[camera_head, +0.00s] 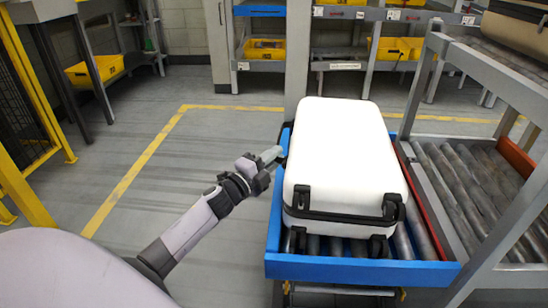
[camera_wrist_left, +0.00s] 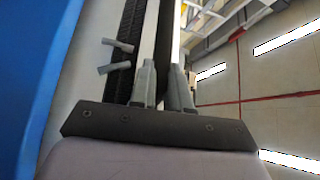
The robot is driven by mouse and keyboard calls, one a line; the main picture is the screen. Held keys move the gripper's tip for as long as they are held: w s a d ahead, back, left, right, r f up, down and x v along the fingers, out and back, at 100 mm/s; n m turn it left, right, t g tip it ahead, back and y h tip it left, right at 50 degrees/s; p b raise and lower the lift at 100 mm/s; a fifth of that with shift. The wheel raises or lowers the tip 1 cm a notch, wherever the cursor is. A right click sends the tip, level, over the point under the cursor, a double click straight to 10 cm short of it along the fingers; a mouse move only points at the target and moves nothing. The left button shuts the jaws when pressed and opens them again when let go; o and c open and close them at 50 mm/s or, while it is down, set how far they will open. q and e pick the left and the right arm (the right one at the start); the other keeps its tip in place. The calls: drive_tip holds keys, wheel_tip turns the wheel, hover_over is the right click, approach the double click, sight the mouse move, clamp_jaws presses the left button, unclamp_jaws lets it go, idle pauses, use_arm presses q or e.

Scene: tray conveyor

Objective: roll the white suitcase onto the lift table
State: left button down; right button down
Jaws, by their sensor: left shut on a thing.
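The white suitcase (camera_head: 345,150) lies flat on the rollers of the blue-framed lift table (camera_head: 360,270), its black wheels toward me. My left gripper (camera_head: 274,156) is at the suitcase's left side, just above the table's left rim. It is shut on the suitcase at that side, apparently on a dark handle, though the grasp itself is mostly hidden. In the left wrist view my left gripper's fingers (camera_wrist_left: 163,85) stand close together with a dark strip between them. My right gripper is not in view.
A grey roller conveyor (camera_head: 465,190) with a red edge runs along the right of the lift table. A tan case (camera_head: 520,28) rests on its upper level. Shelves with yellow bins (camera_head: 397,49) stand behind. The floor to the left is clear up to a yellow fence (camera_head: 20,180).

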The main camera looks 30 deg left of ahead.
use_arm(q)
drive_tip(key=shift+a+f, duration=0.25)
drive_tip(key=shift+a, duration=0.05)
drive_tip(key=shift+w+a+r, duration=0.1)
drive_tip(key=shift+w+a, duration=0.1)
drive_tip(key=shift+a, duration=0.7)
drive_tip(key=c, duration=1)
unclamp_jaws()
drive_tip(key=shift+d, duration=0.1)
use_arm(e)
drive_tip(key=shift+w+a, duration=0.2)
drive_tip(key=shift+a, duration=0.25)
use_arm(q)
drive_tip(key=shift+s+d, duration=0.1)
drive_tip(key=shift+s, duration=0.05)
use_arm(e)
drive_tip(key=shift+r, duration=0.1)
use_arm(q)
drive_tip(key=s, duration=0.2)
drive_tip(key=s+p, duration=0.1)
drive_tip(key=s, duration=0.1)
drive_tip(key=s+a, duration=0.1)
drive_tip(key=s, duration=0.1)
drive_tip(key=shift+s+f+p, duration=0.35)
drive_tip(key=shift+s+p, duration=0.05)
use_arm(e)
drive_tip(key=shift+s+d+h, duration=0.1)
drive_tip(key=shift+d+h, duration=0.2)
